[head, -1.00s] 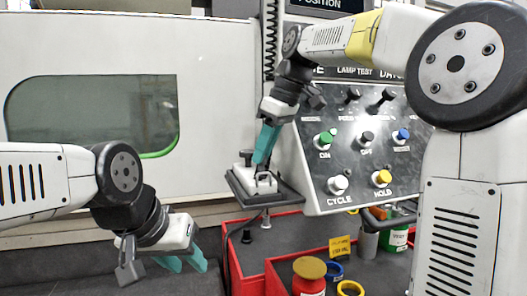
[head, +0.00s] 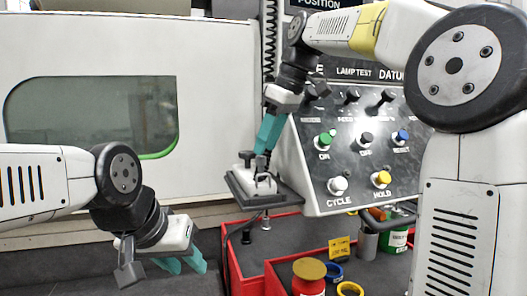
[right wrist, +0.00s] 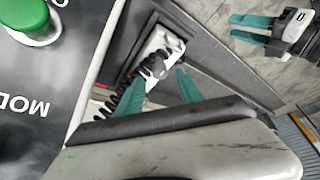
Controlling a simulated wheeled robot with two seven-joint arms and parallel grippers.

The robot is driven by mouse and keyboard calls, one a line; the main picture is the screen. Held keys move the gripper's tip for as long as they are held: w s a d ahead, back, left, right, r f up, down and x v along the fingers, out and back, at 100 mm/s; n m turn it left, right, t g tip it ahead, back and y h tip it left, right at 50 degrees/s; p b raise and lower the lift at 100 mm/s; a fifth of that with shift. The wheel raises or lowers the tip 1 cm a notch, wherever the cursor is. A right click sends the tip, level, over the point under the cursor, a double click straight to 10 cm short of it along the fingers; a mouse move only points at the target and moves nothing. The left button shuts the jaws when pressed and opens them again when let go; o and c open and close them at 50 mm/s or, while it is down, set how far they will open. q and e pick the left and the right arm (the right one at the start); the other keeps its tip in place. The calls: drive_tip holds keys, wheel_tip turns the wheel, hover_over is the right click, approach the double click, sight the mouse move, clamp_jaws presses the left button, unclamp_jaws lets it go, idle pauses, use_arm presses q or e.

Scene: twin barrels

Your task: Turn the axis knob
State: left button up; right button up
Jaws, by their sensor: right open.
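A small white hand unit (head: 246,182) sits on a dark tilted shelf (head: 288,196) left of the control panel. A dark knob (head: 246,155) stands up at its upper left, probably the axis knob. My right gripper (head: 265,148) is open above the unit, its teal fingers pointing down beside the knob. In the right wrist view, the open fingers of my right gripper (right wrist: 158,90) are either side of the white unit (right wrist: 160,45), and a coiled black cable partly covers it. I see no grip on the knob. My left gripper (head: 182,264) hangs open and empty at the lower left.
The control panel (head: 330,160) with coloured buttons and black switches is close to the right of my right gripper. A red-edged bin (head: 262,262) with a red jar (head: 309,277) and rings lies below. A white machine door (head: 220,70) is behind.

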drive_tip(key=v, duration=0.4)
drive_tip(key=shift+d+r, duration=0.1)
drive_tip(key=shift+r, duration=0.3)
drive_tip(key=shift+s, duration=0.1)
drive_tip(key=s+d+f+m+t, duration=0.1)
drive_tip(key=s+d+f+m, duration=0.3)
drive_tip(key=f, duration=0.4)
drive_tip(key=s+d+f+m+t+h, duration=0.1)
drive_tip(key=s+d+f+m, duration=0.2)
drive_tip(key=s+f, duration=0.4)
drive_tip(key=s+d+f+m+t, duration=0.2)
drive_tip(key=s+d+f+m, duration=0.2)
drive_tip(key=f, duration=0.5)
drive_tip(key=shift+s+d+m+h, duration=0.35)
drive_tip(key=shift+s+m, duration=0.25)
drive_tip(key=shift+s, duration=0.5)
drive_tip(key=shift+a+f, duration=0.1)
